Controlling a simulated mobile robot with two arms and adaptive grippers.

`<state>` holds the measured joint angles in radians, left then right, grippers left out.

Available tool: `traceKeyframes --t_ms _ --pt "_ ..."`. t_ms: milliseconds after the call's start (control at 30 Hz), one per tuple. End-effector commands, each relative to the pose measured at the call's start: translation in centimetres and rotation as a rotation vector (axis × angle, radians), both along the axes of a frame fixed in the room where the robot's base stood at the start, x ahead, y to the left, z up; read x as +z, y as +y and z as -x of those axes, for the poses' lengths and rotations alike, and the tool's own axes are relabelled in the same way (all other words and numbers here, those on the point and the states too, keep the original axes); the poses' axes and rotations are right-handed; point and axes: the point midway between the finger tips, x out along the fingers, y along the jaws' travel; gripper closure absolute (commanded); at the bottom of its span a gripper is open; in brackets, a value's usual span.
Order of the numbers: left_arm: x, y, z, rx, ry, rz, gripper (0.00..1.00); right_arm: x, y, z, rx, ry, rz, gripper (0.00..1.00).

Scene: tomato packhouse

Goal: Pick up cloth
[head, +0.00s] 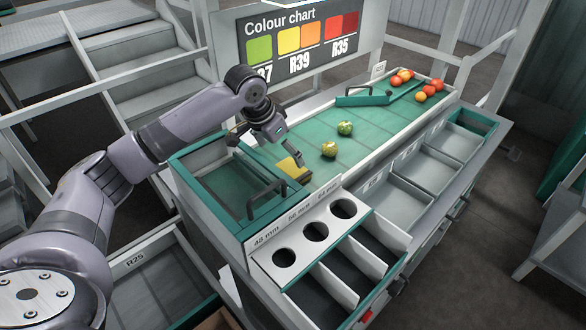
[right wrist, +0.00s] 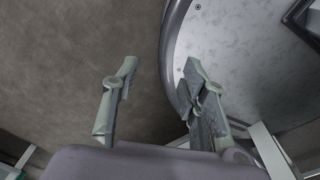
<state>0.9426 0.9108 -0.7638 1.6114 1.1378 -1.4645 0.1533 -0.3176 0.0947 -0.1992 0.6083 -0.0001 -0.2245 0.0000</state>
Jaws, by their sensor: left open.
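A yellow cloth (head: 287,166) lies on the green sorting belt, near its left end beside the green-framed bin. My left gripper (head: 296,165) reaches down over the belt from the left, with its fingers right at the cloth. It is open; whether the fingers touch the cloth cannot be made out, and they hide part of it. My right gripper (right wrist: 159,74) shows in the right wrist view with its fingers apart and nothing between them, over a grey floor. The cloth is not in that view.
Two greenish tomatoes (head: 337,139) lie on the belt right of the cloth. Red and orange tomatoes (head: 428,90) sit at the far end past a green diverter (head: 362,99). A sizing panel with round holes (head: 315,231) stands in front. A colour chart (head: 300,45) rises behind.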

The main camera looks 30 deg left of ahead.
Motion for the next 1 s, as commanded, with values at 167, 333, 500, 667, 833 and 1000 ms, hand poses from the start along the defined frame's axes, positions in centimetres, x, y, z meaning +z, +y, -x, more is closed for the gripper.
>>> traceKeyframes --t_ms 167,333,500,667,833,1000 --pt "-2.1 -0.3 -0.8 0.001 0.001 0.001 0.0 0.4 0.7 -2.1 -0.002 -0.032 -0.009 0.6" --pt "-3.0 -0.4 -1.2 0.001 0.002 0.0 0.0 0.8 2.0 -3.5 -0.007 -0.054 -0.026 0.6" --pt "-5.2 -0.9 -2.2 0.001 0.003 0.0 0.0 1.7 2.2 -3.0 -0.008 -0.046 -0.028 0.6" --pt "-6.9 -1.1 -2.9 0.001 0.001 0.0 0.0 1.7 1.9 -2.1 -0.006 -0.033 -0.024 0.6" --pt "-7.2 -1.1 -3.0 0.0 0.0 -0.001 0.0 1.7 1.4 -1.8 -0.005 -0.028 -0.019 0.6" --pt "-7.2 -1.1 -2.9 0.0 0.0 -0.001 0.05 1.7 1.1 -1.8 -0.003 -0.029 -0.015 0.6"
